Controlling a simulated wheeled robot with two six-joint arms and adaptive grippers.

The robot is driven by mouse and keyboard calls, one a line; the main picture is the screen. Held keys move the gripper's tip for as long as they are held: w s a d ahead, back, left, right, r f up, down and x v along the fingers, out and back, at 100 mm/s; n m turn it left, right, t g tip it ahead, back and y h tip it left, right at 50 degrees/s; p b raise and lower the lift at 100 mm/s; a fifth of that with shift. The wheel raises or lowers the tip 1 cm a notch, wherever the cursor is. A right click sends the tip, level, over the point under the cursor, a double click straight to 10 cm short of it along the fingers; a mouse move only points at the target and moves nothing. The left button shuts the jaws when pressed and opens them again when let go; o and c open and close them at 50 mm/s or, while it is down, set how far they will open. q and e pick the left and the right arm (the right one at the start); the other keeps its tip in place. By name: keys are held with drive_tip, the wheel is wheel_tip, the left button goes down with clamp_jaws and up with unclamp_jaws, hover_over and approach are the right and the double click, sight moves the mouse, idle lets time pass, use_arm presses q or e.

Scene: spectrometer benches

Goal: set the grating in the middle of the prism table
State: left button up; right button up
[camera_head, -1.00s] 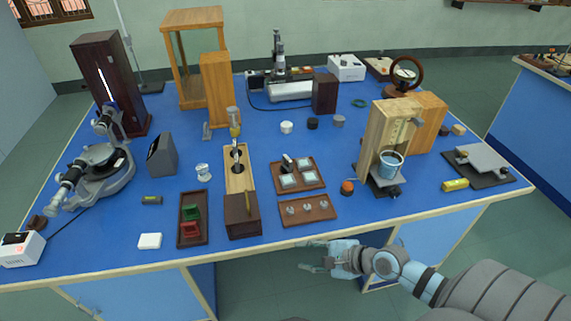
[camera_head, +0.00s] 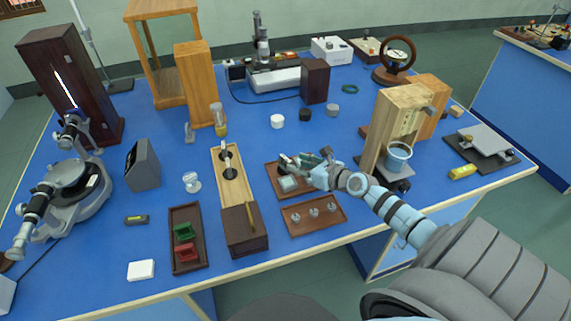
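A small pale patch shows on the right of that disc. I cannot tell for sure which piece is the grating. A brown tray (camera_head: 271,166) holds pale, square, glass-like pieces (camera_head: 288,184) and a small dark upright piece, now partly hidden. My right gripper (camera_head: 306,166) is over this tray, its fingers pointing left, close to the upright piece. Whether its fingers are open or closed on something is unclear. My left gripper is not in view.
A tray with several small knobs (camera_head: 314,212) lies in front. A wooden box (camera_head: 244,230), a tray with green and red holders (camera_head: 187,240) and a grey slanted box (camera_head: 142,165) stand between the gripper and the spectrometer. A wooden stand with a bucket (camera_head: 398,156) is at the right.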

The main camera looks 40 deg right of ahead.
sight(291, 163)
drive_tip(key=b+x, duration=0.2)
drive_tip(key=x, duration=0.2)
drive_tip(key=f+b+x, duration=0.1)
drive_tip(key=x, duration=0.3)
drive_tip(key=shift+s+d+b, duration=0.15)
drive_tip(key=shift+s+b, duration=0.1)
drive_tip(key=shift+b, duration=0.1)
drive_tip(key=shift+r, duration=0.3)
drive_tip(key=shift+c, duration=0.6)
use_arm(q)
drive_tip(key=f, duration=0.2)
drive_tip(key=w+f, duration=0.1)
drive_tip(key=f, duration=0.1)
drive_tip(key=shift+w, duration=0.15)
use_arm(e)
clamp_jaws()
